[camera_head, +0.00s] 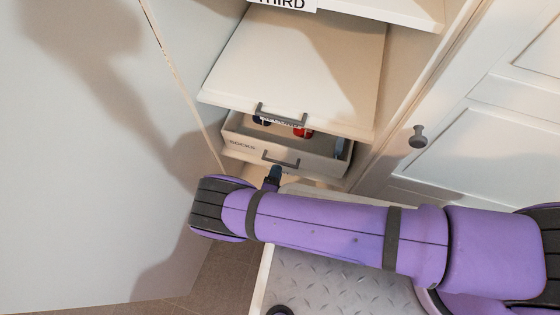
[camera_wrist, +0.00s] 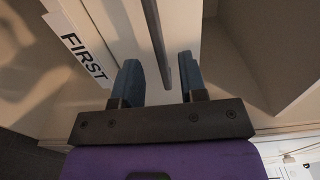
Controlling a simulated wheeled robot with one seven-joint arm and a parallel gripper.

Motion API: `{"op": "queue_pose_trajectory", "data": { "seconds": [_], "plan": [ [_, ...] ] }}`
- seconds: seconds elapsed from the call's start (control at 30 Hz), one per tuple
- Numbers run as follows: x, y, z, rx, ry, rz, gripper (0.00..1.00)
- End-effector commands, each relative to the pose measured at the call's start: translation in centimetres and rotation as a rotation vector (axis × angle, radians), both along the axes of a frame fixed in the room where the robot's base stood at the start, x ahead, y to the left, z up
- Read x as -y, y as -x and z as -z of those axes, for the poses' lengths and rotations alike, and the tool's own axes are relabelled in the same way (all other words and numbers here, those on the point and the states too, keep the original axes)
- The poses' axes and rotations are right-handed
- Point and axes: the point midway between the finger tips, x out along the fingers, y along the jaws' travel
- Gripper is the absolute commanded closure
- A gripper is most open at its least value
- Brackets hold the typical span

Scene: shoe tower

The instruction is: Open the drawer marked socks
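The socks drawer (camera_head: 236,147), a pale drawer marked SOCKS, stands low in the cabinet in the head view. Its top is open, and red and dark blue items show inside. It has a dark bar handle (camera_head: 281,162). My gripper (camera_head: 274,176) is just below and left of that handle, partly hidden by my arm. In the wrist view my gripper (camera_wrist: 160,72) is open, its two fingers apart. A dark bar (camera_wrist: 157,38) reaches down between the fingers; I cannot tell whether they touch it. A label reading FIRST (camera_wrist: 84,59) is on white to its left.
A white panel (camera_head: 300,62) with a bar handle (camera_head: 280,114) slants out above the socks drawer. A label reading THIRD (camera_head: 282,4) is at the top. Pale cabinet walls stand either side. A white door with a knob (camera_head: 418,136) is at right.

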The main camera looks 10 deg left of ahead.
Motion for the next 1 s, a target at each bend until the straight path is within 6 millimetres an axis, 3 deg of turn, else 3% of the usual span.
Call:
{"op": "queue_pose_trajectory", "data": {
  "seconds": [0.1, 0.3, 0.67, 0.7, 0.87, 1.0],
  "plan": [
    [0.2, -1.9, 0.0, 0.0, 0.0, 0.002, 0.62],
    [0.4, -3.9, 0.0, 0.0, 0.0, 0.002, 0.62],
    [0.4, -4.5, 0.0, -0.001, 0.001, 0.0, 0.62],
    [0.4, -4.5, 0.0, 0.0, 0.001, 0.0, 0.64],
    [0.4, -4.4, 0.0, 0.0, 0.001, 0.0, 1.0],
    [0.4, -4.4, 0.0, 0.0, 0.001, 0.0, 1.0]
  ]
}}
